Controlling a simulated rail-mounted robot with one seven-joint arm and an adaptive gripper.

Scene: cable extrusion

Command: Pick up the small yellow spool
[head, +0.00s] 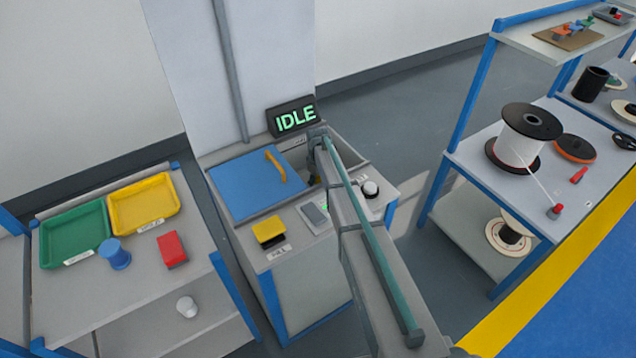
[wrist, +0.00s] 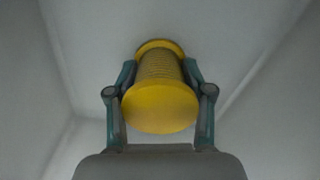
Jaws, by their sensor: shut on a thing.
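In the wrist view, the small yellow spool (wrist: 160,104) sits between the two fingers of my gripper (wrist: 160,88). The fingers are shut on its ribbed middle, with one round flange facing the camera. Plain grey walls or panels surround it, like the inside of a bin. I cannot tell whether the spool still touches a surface. In the head view, my arm reaches to the grey machine beside the IDLE display (head: 294,116). My gripper and the yellow spool are hidden there behind my arm and the machine's edge.
A blue lid (head: 255,183) with a yellow handle (head: 276,165) lies left of my arm. A left table holds green (head: 75,233) and yellow (head: 143,204) trays and a blue spool (head: 115,254).

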